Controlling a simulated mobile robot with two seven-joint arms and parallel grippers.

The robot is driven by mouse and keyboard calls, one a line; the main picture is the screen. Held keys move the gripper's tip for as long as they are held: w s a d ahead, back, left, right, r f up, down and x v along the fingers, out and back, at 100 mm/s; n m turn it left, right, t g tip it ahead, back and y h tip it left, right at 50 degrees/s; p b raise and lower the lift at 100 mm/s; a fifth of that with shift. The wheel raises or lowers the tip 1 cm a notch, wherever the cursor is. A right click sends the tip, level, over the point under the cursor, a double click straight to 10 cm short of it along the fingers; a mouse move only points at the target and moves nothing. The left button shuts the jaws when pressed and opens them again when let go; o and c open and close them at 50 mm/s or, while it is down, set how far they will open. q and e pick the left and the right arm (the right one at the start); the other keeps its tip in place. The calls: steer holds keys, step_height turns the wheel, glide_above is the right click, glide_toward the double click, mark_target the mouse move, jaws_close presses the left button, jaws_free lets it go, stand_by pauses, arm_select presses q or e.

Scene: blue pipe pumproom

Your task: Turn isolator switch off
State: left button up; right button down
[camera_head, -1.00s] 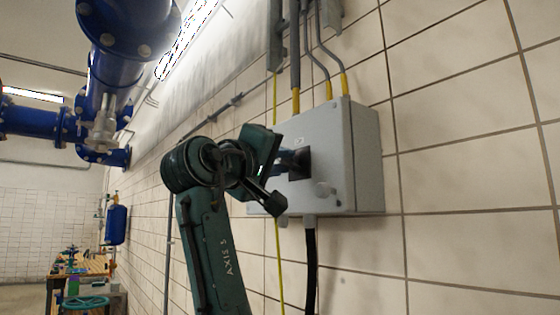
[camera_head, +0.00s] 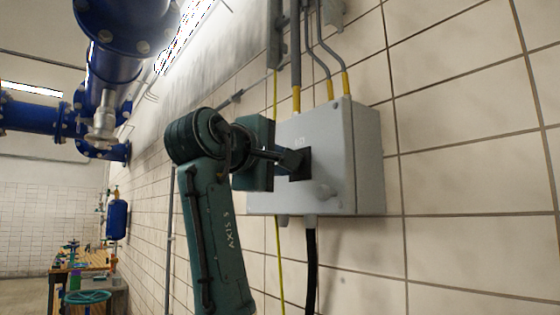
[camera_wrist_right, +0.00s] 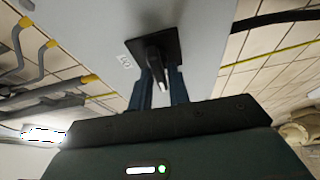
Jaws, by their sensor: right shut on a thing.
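The isolator is a grey box (camera_head: 345,150) fixed to the tiled wall. On its front is a black square plate (camera_head: 302,174) with the switch handle, mostly hidden by my gripper in the head view. In the right wrist view the plate (camera_wrist_right: 172,42) and dark handle (camera_wrist_right: 155,58) show clearly. My right gripper (camera_head: 293,161) reaches the switch from the left. Its two blue-grey fingers (camera_wrist_right: 160,84) are shut on the handle, one on each side. My left gripper is not in view.
Grey conduits with yellow ends (camera_head: 296,98) enter the box top. A black cable (camera_head: 311,260) and a yellow-green wire (camera_head: 279,270) run down below. Large blue pipes (camera_head: 115,65) hang at upper left. A bench (camera_head: 90,260) stands far left. The wall right of the box is clear.

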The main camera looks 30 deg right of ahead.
stand_by(0.3)
steer(key=c, duration=1.5)
jaws_free()
arm_select(q)
steer(key=b, duration=0.1)
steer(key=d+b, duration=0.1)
steer(key=b, duration=0.1)
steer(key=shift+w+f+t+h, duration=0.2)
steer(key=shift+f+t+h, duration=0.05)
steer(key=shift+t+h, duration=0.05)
arm_select(e)
steer(key=v, duration=1.3)
